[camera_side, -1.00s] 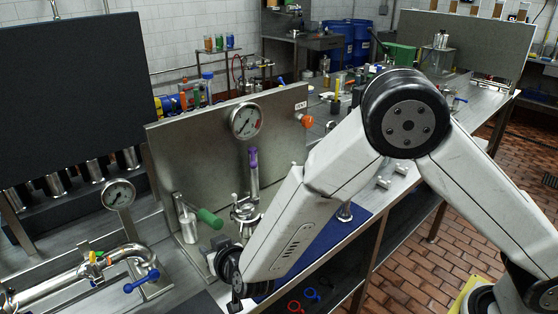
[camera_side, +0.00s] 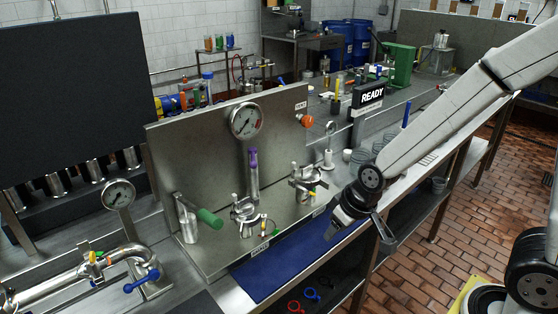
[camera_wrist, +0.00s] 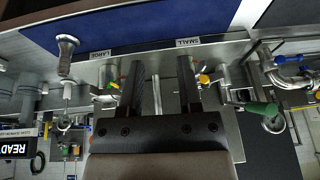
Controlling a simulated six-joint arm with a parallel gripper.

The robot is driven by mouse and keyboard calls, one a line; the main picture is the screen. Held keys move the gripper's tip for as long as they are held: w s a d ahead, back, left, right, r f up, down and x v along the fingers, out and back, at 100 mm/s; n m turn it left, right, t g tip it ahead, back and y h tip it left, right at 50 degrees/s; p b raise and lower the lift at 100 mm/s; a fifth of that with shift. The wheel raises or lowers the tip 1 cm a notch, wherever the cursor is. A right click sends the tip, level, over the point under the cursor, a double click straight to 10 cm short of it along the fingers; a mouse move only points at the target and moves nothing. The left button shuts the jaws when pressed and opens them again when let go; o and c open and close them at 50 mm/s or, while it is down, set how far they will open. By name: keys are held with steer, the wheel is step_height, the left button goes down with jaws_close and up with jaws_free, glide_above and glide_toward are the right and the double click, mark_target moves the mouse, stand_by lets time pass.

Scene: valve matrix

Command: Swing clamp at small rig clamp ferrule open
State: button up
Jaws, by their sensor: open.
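The small rig (camera_side: 245,213) is a steel clamp and ferrule fitting below a purple-topped upright pipe, in front of a steel panel. Coloured pieces sit at its lower right; I cannot tell whether its clamp is open. In the wrist view its SMALL label (camera_wrist: 188,42) shows, with the rig's yellow part (camera_wrist: 204,79) beside the right finger, which hides some of the fitting. My gripper (camera_side: 361,229) is open and empty, right of the rig and apart from it, over the front of the bench.
The large rig (camera_side: 306,181) stands right of the small one. A round gauge (camera_side: 246,120) and green handle (camera_side: 209,218) are near the small rig. A blue mat (camera_side: 280,267) lies along the front edge. A READY sign (camera_side: 370,96) stands behind my arm.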

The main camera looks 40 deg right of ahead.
steer(key=shift+g+h, duration=0.3)
steer(key=shift+g, duration=0.5)
steer(key=s+d, duration=0.1)
steer(key=s, duration=0.1)
steer(key=s+d, duration=0.2)
steer(key=shift+s+d, duration=0.15)
steer(key=shift+s, duration=0.2)
steer(key=shift+w+r, duration=0.1)
jaws_close()
steer(key=w+a+r+n+y, duration=0.1)
steer(key=w+a+n, duration=0.3)
steer(key=w, duration=0.5)
steer(key=w+a+r+n+y, duration=0.2)
steer(key=w+a+r+n, duration=0.1)
steer(key=w+a+n, duration=0.2)
steer(key=w+a, duration=0.2)
steer(key=w, duration=0.2)
steer(key=shift+r, duration=0.2)
